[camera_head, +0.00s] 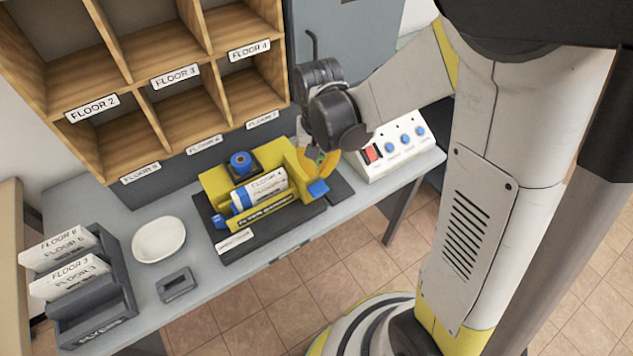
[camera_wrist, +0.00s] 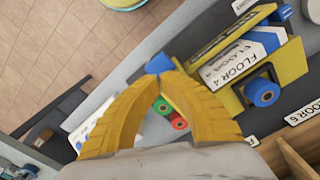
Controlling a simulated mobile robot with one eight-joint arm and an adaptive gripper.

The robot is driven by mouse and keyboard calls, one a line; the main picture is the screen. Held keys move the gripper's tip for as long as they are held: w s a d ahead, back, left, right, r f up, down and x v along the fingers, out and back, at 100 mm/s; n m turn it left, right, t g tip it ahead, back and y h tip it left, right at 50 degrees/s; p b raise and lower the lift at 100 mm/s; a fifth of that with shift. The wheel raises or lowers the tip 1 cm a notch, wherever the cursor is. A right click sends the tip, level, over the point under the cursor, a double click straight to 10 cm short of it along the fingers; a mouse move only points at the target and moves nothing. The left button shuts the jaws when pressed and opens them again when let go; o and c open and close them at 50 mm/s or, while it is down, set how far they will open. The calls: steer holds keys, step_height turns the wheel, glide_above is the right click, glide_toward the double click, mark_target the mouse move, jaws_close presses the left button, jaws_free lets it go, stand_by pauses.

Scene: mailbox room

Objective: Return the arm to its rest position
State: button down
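My gripper (camera_head: 316,172) has yellow curved fingers and is low over the right end of the yellow machine (camera_head: 292,164) on the bench. In the wrist view the two fingertips (camera_wrist: 161,80) meet, with nothing seen held between them. A blue knob (camera_head: 318,188) of the machine is close beyond the tips; I cannot tell whether they touch it. Green (camera_wrist: 161,105) and red (camera_wrist: 179,122) round parts show through the gap between the fingers. My arm (camera_head: 400,85) reaches down from the upper right.
A white control box (camera_head: 397,153) with a red switch and blue buttons stands just right of my gripper. Wooden pigeonholes (camera_head: 176,75) rise behind. A FLOOR 4 envelope roll (camera_head: 262,188), white bowl (camera_head: 159,240) and envelope rack (camera_head: 95,312) are on the bench (camera_head: 215,285).

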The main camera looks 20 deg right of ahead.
steer(key=shift+s, duration=0.1)
stand_by(0.6)
steer(key=s+d+r+n+t, duration=0.2)
steer(key=s+r+t, duration=0.5)
steer(key=r, duration=0.8)
steer(key=shift+s+n+b, duration=0.4)
steer(key=shift+s+n, duration=0.3)
steer(key=shift+s, duration=0.5)
